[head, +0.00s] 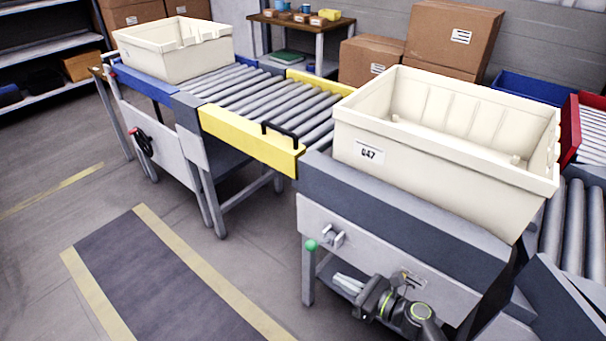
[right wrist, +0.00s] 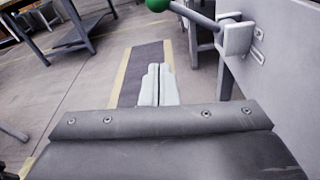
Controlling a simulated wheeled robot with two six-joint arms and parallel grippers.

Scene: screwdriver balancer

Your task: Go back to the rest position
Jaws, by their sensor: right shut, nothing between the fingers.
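My right gripper (head: 349,284) is at the lower middle of the head view, in front of the grey conveyor side panel. It is shut and empty; its pale fingers also show closed together in the right wrist view (right wrist: 157,86). Just above it is a lever with a green ball knob (head: 311,245) on a metal bracket (head: 333,236). The lever also shows at the top of the right wrist view, with the green knob (right wrist: 158,4) and the bracket (right wrist: 235,36). The gripper is apart from the lever. My left gripper is in neither view.
A cream tote labelled 047 (head: 368,152) stands on the near conveyor. Another cream tote (head: 160,60) stands at the far left. A yellow gate with a black handle (head: 240,138) spans the roller section. A dark floor mat with yellow edges (head: 165,280) lies on open floor at left.

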